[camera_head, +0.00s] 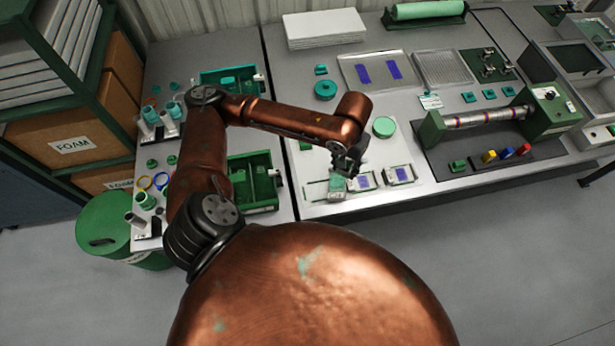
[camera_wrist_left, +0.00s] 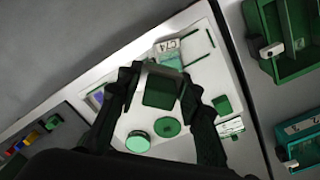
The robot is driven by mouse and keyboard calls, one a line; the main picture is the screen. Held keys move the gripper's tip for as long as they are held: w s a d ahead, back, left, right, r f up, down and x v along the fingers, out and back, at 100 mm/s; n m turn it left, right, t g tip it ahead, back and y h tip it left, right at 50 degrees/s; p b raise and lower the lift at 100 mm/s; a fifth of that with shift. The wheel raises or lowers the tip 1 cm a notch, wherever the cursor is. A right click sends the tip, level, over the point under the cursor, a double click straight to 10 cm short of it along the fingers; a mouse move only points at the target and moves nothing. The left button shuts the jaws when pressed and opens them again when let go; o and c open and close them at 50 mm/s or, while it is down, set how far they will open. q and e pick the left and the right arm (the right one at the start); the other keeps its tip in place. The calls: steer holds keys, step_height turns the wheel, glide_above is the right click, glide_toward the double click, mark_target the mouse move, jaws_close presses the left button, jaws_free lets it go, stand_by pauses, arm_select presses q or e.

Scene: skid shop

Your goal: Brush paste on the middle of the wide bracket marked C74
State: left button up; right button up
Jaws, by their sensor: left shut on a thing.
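My left gripper (camera_head: 347,160) is shut on a green block-shaped tool (camera_wrist_left: 160,91), probably the brush, one finger on each side of it. In the left wrist view the gripper (camera_wrist_left: 160,100) points at the marked bracket (camera_wrist_left: 167,47), whose C74 label shows just beyond the tool. The tool hides part of this bracket, so I cannot tell if it touches it or whether paste lies under it. In the head view the tool (camera_head: 338,183) is over the left end of the bracket row. Two brackets to its right (camera_head: 362,181) (camera_head: 401,175) show blue-violet patches. My right gripper is not in view.
The brackets lie on a white board (camera_head: 317,160) at the table's front edge. A pale green round container (camera_head: 384,127) and a teal disc (camera_head: 325,90) are behind. A green bin (camera_head: 255,180) stands to the left, a roller machine (camera_head: 490,117) to the right.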

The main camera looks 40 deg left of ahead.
arm_select(q)
step_height(320, 180, down, 8)
steer(key=w+a+n+h+p, duration=0.1)
steer(key=w+a+n+p, duration=0.1)
steer(key=a+p, duration=0.15)
arm_select(e)
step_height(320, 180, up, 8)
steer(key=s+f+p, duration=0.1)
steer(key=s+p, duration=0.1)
steer(key=p, duration=0.1)
arm_select(q)
steer(key=n+t, duration=0.2)
glide_toward(329, 190)
steer(key=shift+h, duration=0.3)
steer(key=b+x, duration=0.1)
steer(key=b, duration=0.1)
steer(key=b+x, duration=0.1)
steer(key=b, duration=0.1)
steer(key=b+x, duration=0.2)
steer(key=b, duration=0.1)
steer(key=shift+s+a+f, duration=0.1)
steer(key=shift+a+f, duration=0.05)
steer(key=shift+a, duration=0.3)
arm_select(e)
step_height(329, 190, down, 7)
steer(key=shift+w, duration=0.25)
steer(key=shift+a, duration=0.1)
